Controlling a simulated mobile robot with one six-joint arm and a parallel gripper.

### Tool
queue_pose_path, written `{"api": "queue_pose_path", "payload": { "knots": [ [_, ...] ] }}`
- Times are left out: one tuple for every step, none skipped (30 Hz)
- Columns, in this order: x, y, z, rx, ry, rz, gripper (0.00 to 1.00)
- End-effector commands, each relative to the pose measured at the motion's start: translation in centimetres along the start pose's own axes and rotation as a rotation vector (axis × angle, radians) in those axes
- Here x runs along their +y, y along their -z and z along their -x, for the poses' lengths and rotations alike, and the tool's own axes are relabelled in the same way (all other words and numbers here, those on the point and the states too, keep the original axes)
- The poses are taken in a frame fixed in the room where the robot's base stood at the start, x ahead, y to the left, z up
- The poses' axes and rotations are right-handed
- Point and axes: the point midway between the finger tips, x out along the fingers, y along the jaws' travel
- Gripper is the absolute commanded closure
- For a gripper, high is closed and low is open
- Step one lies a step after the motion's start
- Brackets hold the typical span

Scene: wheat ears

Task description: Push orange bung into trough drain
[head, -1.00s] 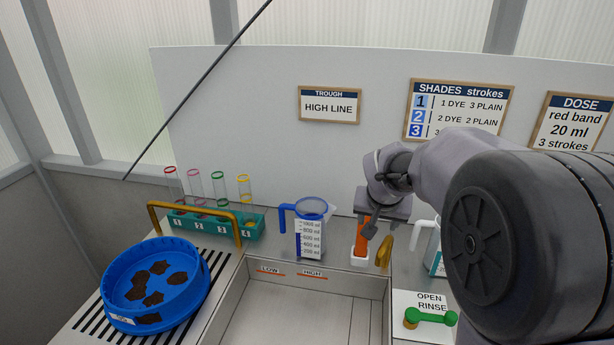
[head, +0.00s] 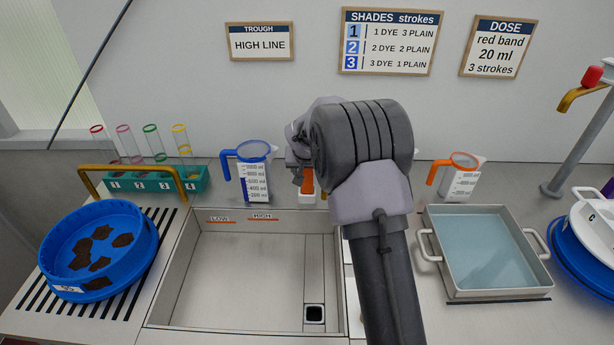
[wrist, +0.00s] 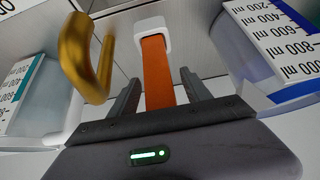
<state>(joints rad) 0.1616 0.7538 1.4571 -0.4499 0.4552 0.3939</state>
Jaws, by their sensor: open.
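The orange bung (head: 308,182) stands upright in a small white holder (head: 307,198) behind the trough (head: 240,265). In the head view my gripper (head: 303,180) is at the bung, largely hidden by my own arm. In the wrist view my open gripper (wrist: 158,92) has one finger on each side of the orange bung (wrist: 157,72), with gaps visible; the white holder (wrist: 152,33) is at its far end. The square dark drain (head: 314,313) is open in the trough floor near the front right. The trough looks empty, with LOW and HIGH marks on its back wall.
A blue-handled jug (head: 253,180) stands left of the bung, and an orange-handled jug (head: 462,178) to the right. A blue sieve (head: 97,252) is left; a water tray (head: 486,255) is right.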

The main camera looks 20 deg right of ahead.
Motion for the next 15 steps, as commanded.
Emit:
{"api": "queue_pose_path", "payload": {
  "knots": [
    [0.00, 0.04, -0.30, 0.001, 0.000, 0.000, 0.44],
    [0.00, 0.07, -0.32, 0.001, 0.000, 0.000, 0.44],
    [-0.01, 0.10, -0.30, 0.002, 0.000, 0.000, 0.44],
    [-0.01, 0.10, -0.27, 0.002, 0.000, 0.000, 0.44],
    [0.00, 0.10, -0.25, 0.002, 0.000, 0.000, 0.44],
    [-0.01, 0.10, -0.24, 0.001, 0.000, 0.000, 0.44],
    [0.00, 0.10, -0.24, 0.001, 0.000, 0.000, 0.46],
    [-0.01, 0.09, -0.23, 0.001, 0.000, 0.000, 0.52],
    [-0.01, 0.09, -0.23, 0.001, 0.000, 0.000, 0.59],
    [0.00, 0.09, -0.23, 0.001, 0.000, 0.000, 0.65],
    [-0.01, 0.08, -0.23, 0.001, 0.000, 0.000, 0.71],
    [-0.01, 0.08, -0.22, 0.001, 0.000, 0.000, 0.79],
    [-0.01, 0.08, -0.22, 0.001, 0.000, 0.000, 0.85],
    [-0.01, 0.08, -0.22, 0.001, 0.000, 0.000, 0.91],
    [-0.01, 0.08, -0.22, 0.001, 0.000, 0.000, 0.99]
  ]
}}
